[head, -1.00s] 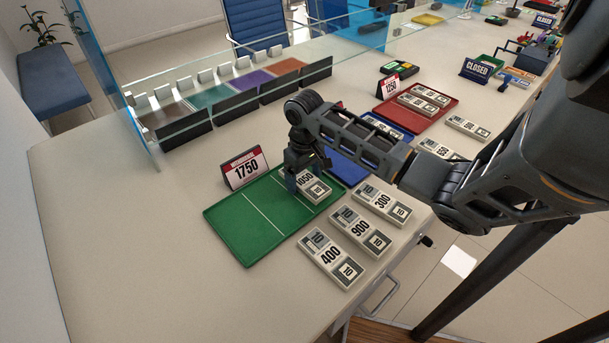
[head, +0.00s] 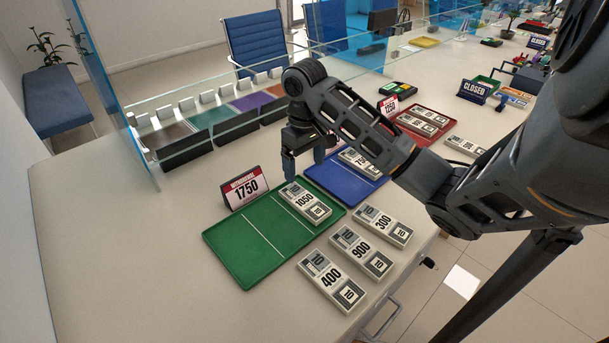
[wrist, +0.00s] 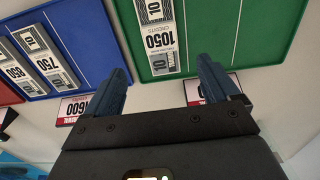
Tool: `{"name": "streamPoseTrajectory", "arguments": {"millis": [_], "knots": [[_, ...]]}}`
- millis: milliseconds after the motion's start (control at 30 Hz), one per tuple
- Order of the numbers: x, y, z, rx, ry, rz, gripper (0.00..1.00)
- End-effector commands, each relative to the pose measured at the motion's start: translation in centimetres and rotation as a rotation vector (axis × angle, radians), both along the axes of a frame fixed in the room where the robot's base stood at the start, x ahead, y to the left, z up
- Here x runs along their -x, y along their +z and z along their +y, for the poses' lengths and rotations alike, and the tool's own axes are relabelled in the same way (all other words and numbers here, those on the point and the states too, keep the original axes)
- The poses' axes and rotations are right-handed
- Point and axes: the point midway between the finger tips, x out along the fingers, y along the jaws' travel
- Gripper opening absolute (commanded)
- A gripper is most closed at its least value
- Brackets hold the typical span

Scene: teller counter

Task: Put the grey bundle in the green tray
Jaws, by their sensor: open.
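The green tray (head: 226,247) lies flat on the counter with white divider lines. A grey bundle marked 1050 (head: 302,201) lies in its right part; it also shows in the wrist view (wrist: 160,40), beyond the fingertips. Three more grey bundles lie on the counter right of the tray, marked 300 (head: 383,226), 900 (head: 360,252) and 400 (head: 331,281). My gripper (head: 304,168) is open and empty, above the far edge of the green tray. In the wrist view its two fingers (wrist: 165,85) are spread with nothing between them.
A sign reading 1750 (head: 244,188) stands at the green tray's far edge. The blue tray (head: 328,181) with bundles lies close beside it, and the red tray (head: 441,136) lies beyond. A glass screen runs behind. The counter's left side is clear.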

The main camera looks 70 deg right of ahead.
Motion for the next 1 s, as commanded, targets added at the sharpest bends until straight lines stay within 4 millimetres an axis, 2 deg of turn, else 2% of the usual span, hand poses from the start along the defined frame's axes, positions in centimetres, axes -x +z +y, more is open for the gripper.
{"name": "streamPoseTrajectory", "arguments": {"millis": [67, 233, 267, 367, 467, 500, 600, 700, 833, 933, 1000], "knots": [[0.0, 0.7, 0.0, 0.001, 0.002, 0.001, 0.89], [-0.2, 0.8, 0.2, -0.002, 0.003, -0.005, 0.89], [-0.6, 0.8, 0.4, -0.003, 0.006, -0.014, 0.89], [-3.3, 0.6, 2.3, -0.012, 0.031, -0.089, 0.89], [-8.3, 0.6, 6.3, -0.034, 0.07, -0.241, 0.89], [-10.5, 0.8, 8.4, -0.045, 0.083, -0.316, 0.89], [-15.5, 1.5, 13.9, -0.081, 0.103, -0.506, 0.89], [-18.9, 2.3, 19.3, -0.118, 0.101, -0.673, 0.89], [-21.0, 3.2, 25.7, -0.16, 0.069, -0.852, 0.89], [-21.1, 3.4, 29.9, -0.183, 0.027, -0.956, 0.89], [-20.4, 3.3, 32.6, -0.19, -0.003, -1.015, 0.89]]}}
